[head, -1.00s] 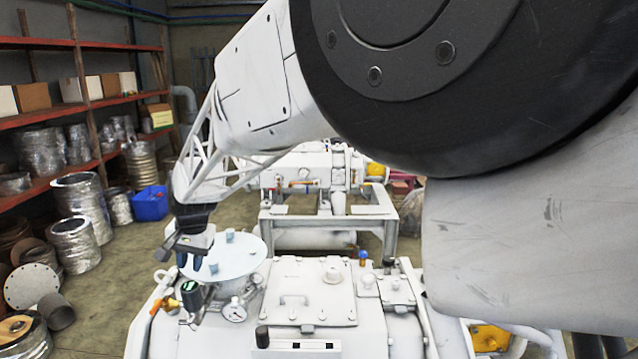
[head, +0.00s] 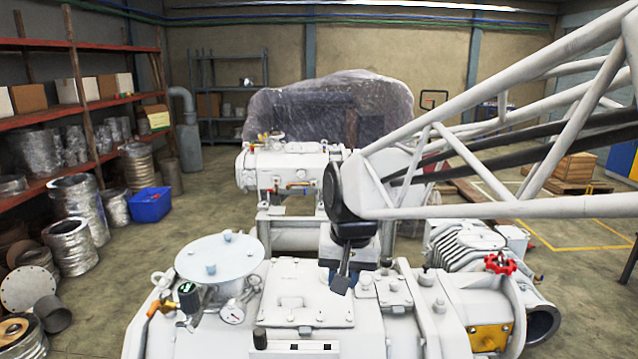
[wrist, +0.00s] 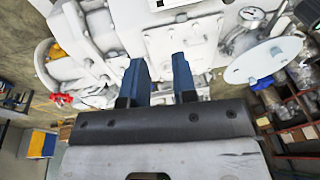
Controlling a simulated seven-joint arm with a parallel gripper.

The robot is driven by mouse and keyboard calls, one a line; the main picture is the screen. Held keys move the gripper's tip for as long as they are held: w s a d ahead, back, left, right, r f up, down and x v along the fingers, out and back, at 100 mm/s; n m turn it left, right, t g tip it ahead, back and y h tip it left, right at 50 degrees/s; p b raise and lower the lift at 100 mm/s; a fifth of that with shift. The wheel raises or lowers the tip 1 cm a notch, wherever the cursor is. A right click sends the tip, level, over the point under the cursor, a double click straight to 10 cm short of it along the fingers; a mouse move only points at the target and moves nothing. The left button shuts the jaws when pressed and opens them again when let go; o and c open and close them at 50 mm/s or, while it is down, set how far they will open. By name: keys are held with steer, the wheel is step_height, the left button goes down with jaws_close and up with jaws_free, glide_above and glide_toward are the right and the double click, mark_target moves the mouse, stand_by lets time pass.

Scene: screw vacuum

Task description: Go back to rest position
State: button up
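My gripper (head: 338,280) hangs over the white vacuum pump housing (head: 290,338), right of the square bolted cover (head: 308,295). In the wrist view, its two blue fingers (wrist: 159,68) are spread apart with nothing between them, so it is open and empty. The housing's white panels show past the fingertips; I cannot tell the exact gap. The round white plate (head: 220,258) sits on the pump's left side, clear of my gripper; it also shows in the wrist view (wrist: 270,60).
A pressure gauge (head: 232,314) stands below the plate. A red handwheel (head: 500,263) is on the pump's right. A second white machine (head: 290,168) stands behind. Shelves (head: 85,100) and a blue bin (head: 150,204) are at the left. The air above the round plate is open.

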steer(key=s+d+f+h, duration=0.1)
steer(key=s+d+f, duration=0.3)
steer(key=s+d, duration=1)
steer(key=s, duration=0.4)
steer(key=shift+d+t, duration=0.2)
steer(key=shift+t, duration=0.1)
